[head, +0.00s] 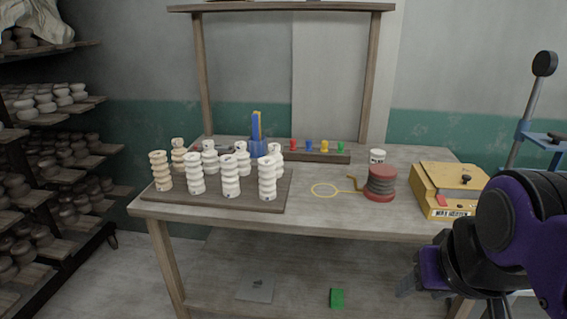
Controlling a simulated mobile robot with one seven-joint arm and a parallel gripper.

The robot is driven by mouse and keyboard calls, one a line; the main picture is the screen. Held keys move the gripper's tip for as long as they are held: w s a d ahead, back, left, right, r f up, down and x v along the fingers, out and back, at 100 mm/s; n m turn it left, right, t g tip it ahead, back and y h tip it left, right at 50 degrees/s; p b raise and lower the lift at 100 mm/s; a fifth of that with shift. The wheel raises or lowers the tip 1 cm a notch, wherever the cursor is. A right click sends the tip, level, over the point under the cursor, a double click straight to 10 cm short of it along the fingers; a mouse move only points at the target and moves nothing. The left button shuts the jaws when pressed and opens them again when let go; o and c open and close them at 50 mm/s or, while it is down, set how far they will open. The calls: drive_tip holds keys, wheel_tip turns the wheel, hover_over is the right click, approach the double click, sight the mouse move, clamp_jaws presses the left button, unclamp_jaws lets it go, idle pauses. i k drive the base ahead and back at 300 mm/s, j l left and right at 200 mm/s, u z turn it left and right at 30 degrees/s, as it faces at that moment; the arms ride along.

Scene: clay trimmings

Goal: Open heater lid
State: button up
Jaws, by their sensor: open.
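The yellow heater (448,207), with a label on its front that seems to read "WAX HEATER", stands at the right end of the table. Its lid (445,173) is a flat yellowish panel with a small dark knob (466,179); it lies down over the top of the box. A small red part shows at the heater's front left. My gripper (410,284) is at the lower right, in front of the table edge and below the heater, apart from it. It is open and no object shows in it; its fingers are partly hidden by my wrist.
A dark-and-red coil spool (379,184) stands left of the heater, with a yellow loop (325,190) beside it. A white cup (377,156) is behind. Several ribbed white pieces (230,176) stand on a board at left. A green block (337,298) lies below the table.

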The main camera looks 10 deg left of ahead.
sight(448, 175)
drive_tip(key=z, duration=0.7)
drive_tip(key=i+z, duration=0.35)
drive_tip(key=i, duration=0.4)
drive_tip(key=i+l+z, duration=0.1)
drive_tip(key=i, duration=0.25)
drive_tip(key=l+u, duration=0.15)
drive_tip(key=l, duration=0.2)
drive_tip(key=k+l+u, duration=0.15)
drive_tip(key=l, duration=0.25)
drive_tip(key=j+z, duration=0.2)
drive_tip(key=j, duration=0.25)
drive_tip(key=i+j+z, duration=0.15)
drive_tip(key=j, duration=0.35)
